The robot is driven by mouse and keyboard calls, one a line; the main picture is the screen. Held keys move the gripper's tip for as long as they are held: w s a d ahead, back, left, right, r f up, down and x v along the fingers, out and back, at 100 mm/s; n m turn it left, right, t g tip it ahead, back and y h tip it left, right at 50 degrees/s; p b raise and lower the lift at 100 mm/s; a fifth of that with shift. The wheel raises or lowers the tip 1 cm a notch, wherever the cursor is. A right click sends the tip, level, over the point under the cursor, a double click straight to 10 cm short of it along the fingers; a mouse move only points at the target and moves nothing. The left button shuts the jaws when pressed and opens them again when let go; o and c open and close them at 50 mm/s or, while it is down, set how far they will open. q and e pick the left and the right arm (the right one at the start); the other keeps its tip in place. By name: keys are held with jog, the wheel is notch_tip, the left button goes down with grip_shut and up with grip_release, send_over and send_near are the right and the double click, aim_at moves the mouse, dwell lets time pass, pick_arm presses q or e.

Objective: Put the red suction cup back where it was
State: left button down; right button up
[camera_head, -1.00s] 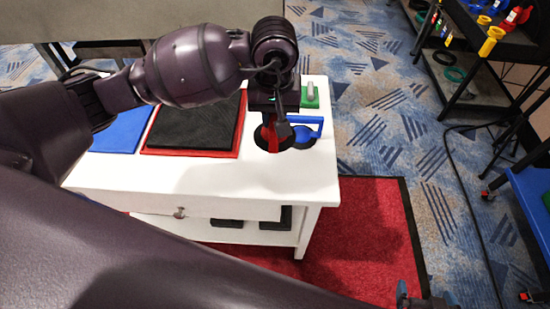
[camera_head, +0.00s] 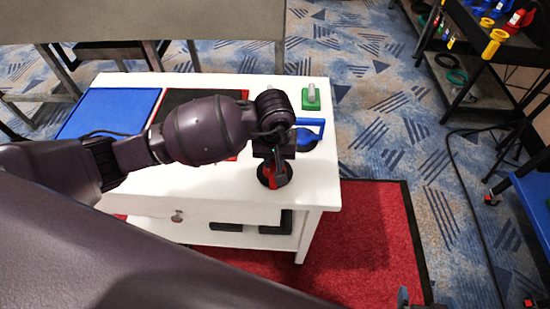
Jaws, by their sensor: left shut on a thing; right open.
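The red suction cup (camera_head: 284,179), with a black disc and a red handle, is at the right end of the white table, close to the front edge. My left gripper (camera_head: 271,162) is shut on its handle from above and hides part of it. I cannot tell whether the disc touches the tabletop. A blue suction cup (camera_head: 318,123) stands just behind it, partly hidden by my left wrist. My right gripper (camera_head: 416,300) shows only as fingertips at the bottom edge, open and away from the table.
The white table (camera_head: 222,194) also holds a blue panel (camera_head: 100,110), a black panel in a red frame (camera_head: 185,97) and a green block with a grey handle (camera_head: 311,99). Dark items lie on its lower shelf. A dark rack (camera_head: 463,50) stands at right.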

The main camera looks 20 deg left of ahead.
pick_arm(q)
jog(key=shift+f, duration=0.2)
jog(key=shift+f, duration=0.15)
jog(key=c, duration=1)
grip_release()
jog(key=shift+c, duration=0.2)
notch_tip(320, 180, up, 12)
jog(key=shift+s+r+p, duration=0.1)
jog(key=shift+r+p, duration=0.1)
jog(key=shift+p, duration=0.35)
jog(key=shift+d, duration=0.1)
